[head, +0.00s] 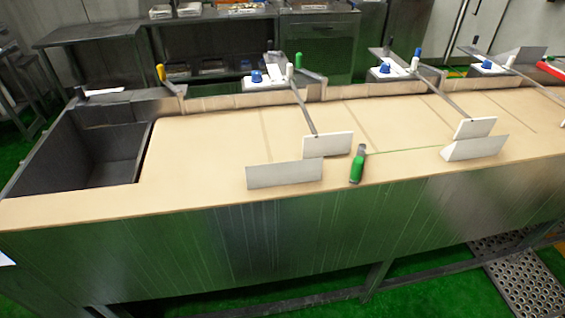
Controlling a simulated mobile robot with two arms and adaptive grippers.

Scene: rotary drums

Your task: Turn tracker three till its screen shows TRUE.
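No gripper of mine shows in the head view. I cannot tell which thing is tracker three, and no screen text is readable. A long tan-topped bench (200,150) runs across the view. Along its back edge stand white units with blue knobs: one at the left (257,77), one in the middle (386,69) and one at the right (487,65). White blank-looking plates stand near the front, such as the left plate (284,173) and the right plate (475,148). A green-handled tool (357,165) lies between them.
A dark sink basin (90,150) is sunk into the bench's left end. Thin grey bars cross the top from the back units to the plates. A perforated metal step (525,285) stands on the green floor (200,310) at the lower right. Steel counters (100,35) stand behind.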

